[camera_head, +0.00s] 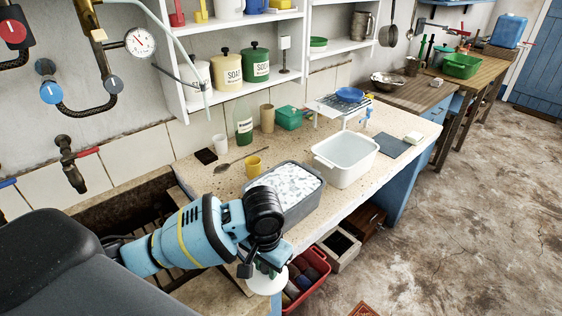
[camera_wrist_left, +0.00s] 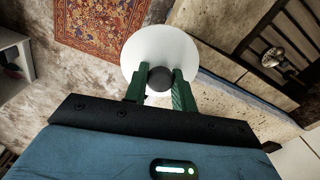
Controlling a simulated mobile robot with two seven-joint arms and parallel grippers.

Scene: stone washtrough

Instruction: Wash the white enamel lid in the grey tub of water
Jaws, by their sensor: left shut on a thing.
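The white enamel lid (camera_wrist_left: 150,43) is in my left gripper (camera_wrist_left: 159,85). The two green fingers are shut on its dark round knob (camera_wrist_left: 159,79). In the head view the lid (camera_head: 267,281) shows below my left gripper (camera_head: 264,262), partly hidden by it, near the front edge of the worktop. The grey tub (camera_head: 303,212) stands on the worktop, beyond and to the right of my gripper. White foam (camera_head: 291,184) covers its water. The lid is apart from the tub, outside it. My right gripper is not in view.
A white basin (camera_head: 345,162) stands right of the grey tub. A yellow cup (camera_head: 254,166), a spoon (camera_head: 238,158) and a green bottle (camera_head: 243,126) stand or lie behind the tub. A red crate (camera_head: 307,278) is on the floor below the front edge.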

